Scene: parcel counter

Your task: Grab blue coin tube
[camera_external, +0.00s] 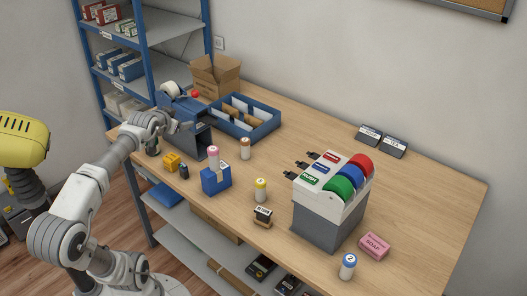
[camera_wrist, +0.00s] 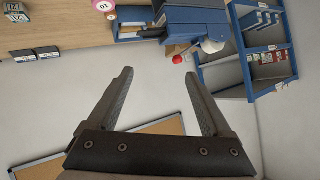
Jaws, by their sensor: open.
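The blue coin tube (camera_external: 348,266) is white with a blue top marked with a digit. It stands upright near the front right of the counter in the external view, left of the pink soap box. I cannot make it out in the wrist view. My gripper (camera_wrist: 159,74) is open, with nothing between its fingers in the wrist view. In the external view my arm reaches over the counter's left end, far from the blue tube, and the fingers are hard to make out there.
Yellow (camera_external: 261,190), brown (camera_external: 246,149) and pink (camera_external: 213,156) tubes stand farther left. A blue tray (camera_external: 262,130) and shelf (camera_external: 147,52) are at the back left.

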